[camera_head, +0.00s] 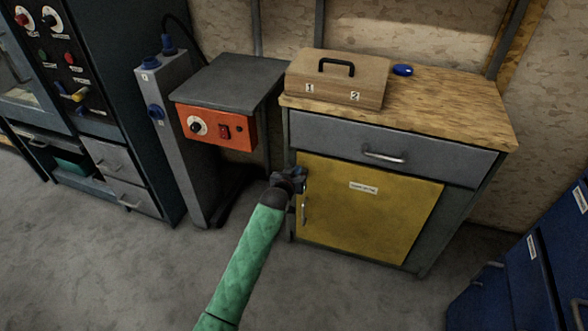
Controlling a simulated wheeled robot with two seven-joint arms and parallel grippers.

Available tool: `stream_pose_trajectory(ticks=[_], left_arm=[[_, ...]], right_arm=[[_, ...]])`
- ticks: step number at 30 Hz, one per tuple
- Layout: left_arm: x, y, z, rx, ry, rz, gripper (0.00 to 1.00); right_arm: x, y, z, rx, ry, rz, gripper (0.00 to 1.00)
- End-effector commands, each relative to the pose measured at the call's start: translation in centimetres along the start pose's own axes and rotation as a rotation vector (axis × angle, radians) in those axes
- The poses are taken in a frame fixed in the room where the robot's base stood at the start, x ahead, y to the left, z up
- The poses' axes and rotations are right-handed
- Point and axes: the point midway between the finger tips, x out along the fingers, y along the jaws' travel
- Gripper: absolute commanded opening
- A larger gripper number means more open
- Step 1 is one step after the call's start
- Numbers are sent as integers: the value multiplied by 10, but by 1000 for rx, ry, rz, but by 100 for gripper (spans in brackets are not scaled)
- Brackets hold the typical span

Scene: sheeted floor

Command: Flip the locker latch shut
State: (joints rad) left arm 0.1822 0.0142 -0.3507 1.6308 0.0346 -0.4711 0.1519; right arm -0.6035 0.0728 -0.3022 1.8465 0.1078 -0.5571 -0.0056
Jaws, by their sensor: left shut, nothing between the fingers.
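The yellow locker door (372,215) is closed flush in the grey cabinet under the wooden worktop. It has a small white label and a vertical handle (305,209) near its left edge. My left gripper (300,181) is shut and empty, at the upper left edge of the door, just above the handle. The latch is not clearly visible; the gripper covers that part of the door edge. I cannot tell whether the gripper touches the door. My right gripper is not in view.
A grey drawer (390,147) sits above the door. A wooden box (338,78) and a blue object (403,70) stand on the worktop (450,101). An orange control box (217,128) and grey post (180,150) are left. Blue drawers (525,265) stand right. Floor in front is clear.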

Motion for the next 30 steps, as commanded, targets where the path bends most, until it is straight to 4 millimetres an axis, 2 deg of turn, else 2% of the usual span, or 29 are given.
stream_pose_trajectory(ticks=[6, 17, 24, 30], left_arm=[[3, 0, 11, 0, 0, 0, 0], [3, 0, 12, 5, 1, -1, 0], [6, 2, 25, 115, -1, -29, 0], [7, 3, 29, 132, -3, -33, 0]], right_arm=[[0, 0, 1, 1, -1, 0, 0], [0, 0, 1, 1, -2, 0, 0], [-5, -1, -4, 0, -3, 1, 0], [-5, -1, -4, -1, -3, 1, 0]])
